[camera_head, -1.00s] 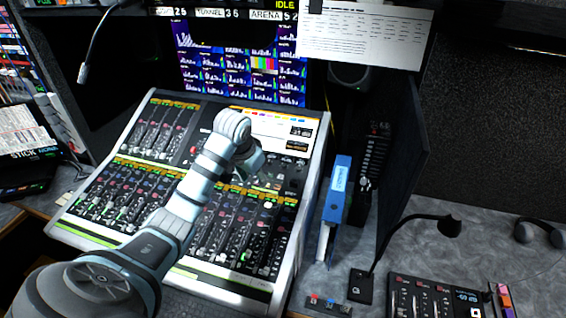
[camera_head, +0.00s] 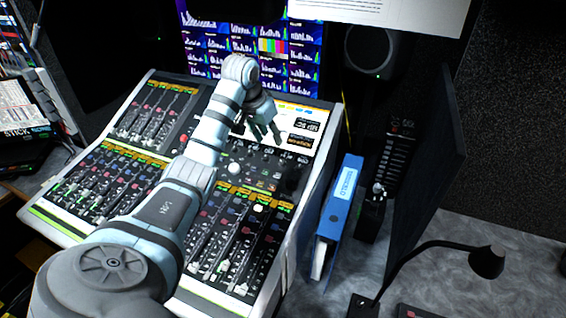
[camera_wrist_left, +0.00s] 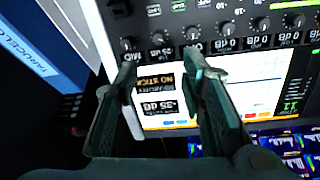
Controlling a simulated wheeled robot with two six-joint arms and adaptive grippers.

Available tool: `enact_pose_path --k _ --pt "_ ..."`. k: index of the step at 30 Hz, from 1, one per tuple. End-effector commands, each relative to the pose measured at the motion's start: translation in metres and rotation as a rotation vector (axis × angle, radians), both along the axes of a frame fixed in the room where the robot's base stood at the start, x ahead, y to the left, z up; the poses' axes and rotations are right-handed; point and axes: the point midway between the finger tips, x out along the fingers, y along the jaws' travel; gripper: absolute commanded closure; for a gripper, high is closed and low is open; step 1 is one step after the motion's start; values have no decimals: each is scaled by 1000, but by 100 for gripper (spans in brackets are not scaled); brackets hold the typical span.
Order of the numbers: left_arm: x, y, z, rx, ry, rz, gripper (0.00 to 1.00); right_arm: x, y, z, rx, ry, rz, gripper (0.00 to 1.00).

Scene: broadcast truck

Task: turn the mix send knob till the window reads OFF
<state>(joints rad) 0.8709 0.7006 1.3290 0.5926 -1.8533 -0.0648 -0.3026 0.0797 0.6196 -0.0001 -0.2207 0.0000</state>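My left gripper (camera_head: 266,134) is over the lit screen (camera_head: 290,122) at the upper right of the mixing console. In the left wrist view the gripper (camera_wrist_left: 163,84) is open, with nothing between its two fingers. A row of small black knobs, one of them a knob (camera_wrist_left: 158,40) just past the fingertips, runs along the screen's edge in that view, upside down. Small readouts sit beside the knobs, several showing 0 dB. A dark window (camera_wrist_left: 163,104) between the fingers shows -35 dB. I cannot tell which knob is the mix send. My right gripper is not in view.
The console (camera_head: 50,205) carries many faders. A blue binder (camera_head: 338,212) stands close to its right side, beside a dark upright panel (camera_head: 425,170). A gooseneck lamp (camera_head: 485,262) rises at lower right. Monitors stand behind the console.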

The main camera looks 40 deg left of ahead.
Motion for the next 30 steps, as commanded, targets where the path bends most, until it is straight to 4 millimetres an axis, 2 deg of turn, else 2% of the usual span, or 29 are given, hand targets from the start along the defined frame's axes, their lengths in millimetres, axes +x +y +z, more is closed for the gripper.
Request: enact_pose_path --k 5,9,13,18,26,30 --pt "16 -1 -40 -4 4 -2 63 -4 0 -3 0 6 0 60" --pt "33 1 -80 -4 4 -2 63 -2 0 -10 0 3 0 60" --pt "43 4 -107 -3 2 1 63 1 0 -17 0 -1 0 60" --pt "49 5 -120 -1 1 0 63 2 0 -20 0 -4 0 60" --pt "50 5 -121 0 0 -1 63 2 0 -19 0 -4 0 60" --pt "50 6 -121 0 0 -1 82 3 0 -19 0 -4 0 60"
